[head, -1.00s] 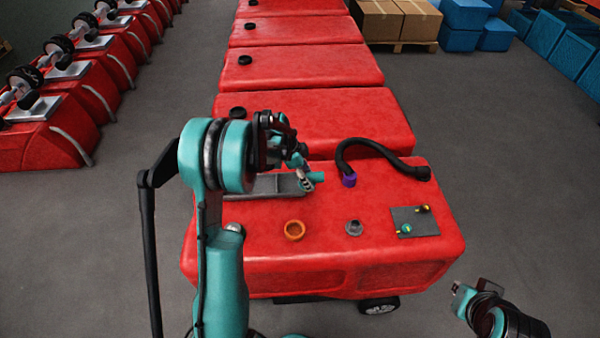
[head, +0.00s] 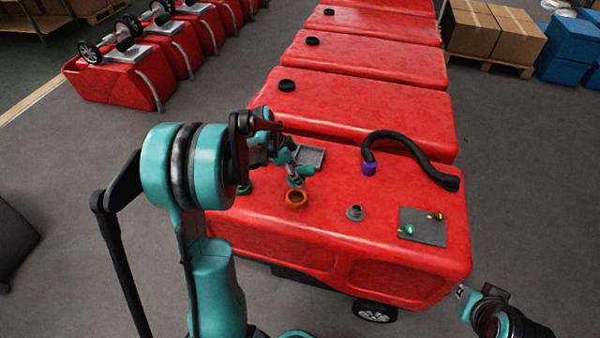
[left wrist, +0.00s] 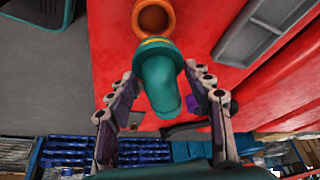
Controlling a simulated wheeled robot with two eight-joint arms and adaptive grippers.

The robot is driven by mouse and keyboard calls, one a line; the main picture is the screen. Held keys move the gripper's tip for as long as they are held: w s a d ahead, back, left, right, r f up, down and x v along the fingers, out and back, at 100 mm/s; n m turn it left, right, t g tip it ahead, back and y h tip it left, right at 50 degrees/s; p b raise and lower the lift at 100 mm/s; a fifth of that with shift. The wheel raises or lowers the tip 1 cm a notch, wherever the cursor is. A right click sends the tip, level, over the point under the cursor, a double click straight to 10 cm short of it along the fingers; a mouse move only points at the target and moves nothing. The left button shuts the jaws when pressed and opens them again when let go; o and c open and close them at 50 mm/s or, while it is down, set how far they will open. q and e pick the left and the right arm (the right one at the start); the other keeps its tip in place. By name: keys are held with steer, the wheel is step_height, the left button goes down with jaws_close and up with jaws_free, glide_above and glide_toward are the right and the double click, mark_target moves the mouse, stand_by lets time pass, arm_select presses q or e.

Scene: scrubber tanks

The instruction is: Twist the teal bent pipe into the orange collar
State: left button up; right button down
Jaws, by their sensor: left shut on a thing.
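The teal bent pipe (left wrist: 158,82) is between the fingers of my left gripper (left wrist: 159,76), which is shut on it. A yellow band shows near the pipe's collar-side end. The orange collar (left wrist: 153,18) is just beyond that end in the left wrist view; whether they touch is hard to tell. In the head view my left gripper (head: 294,172) holds the pipe (head: 296,182) right above or at the orange collar (head: 296,199) on the red tank top. My right gripper (head: 463,297) is at the lower right, empty-looking and away from the tank; its fingers are unclear.
More red tanks stand behind.

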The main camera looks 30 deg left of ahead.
arm_select(q)
steer(key=shift+f+b, duration=0.45)
steer(key=shift+f, duration=0.25)
steer(key=shift+f+b, duration=1.55)
steer(key=shift+f, duration=0.6)
steer(key=shift+f, duration=0.3)
steer(key=shift+f+b, duration=0.4)
steer(key=shift+b, duration=0.15)
steer(key=shift+f+b, duration=0.65)
steer(key=shift+f, duration=0.05)
steer(key=shift+m, duration=0.7)
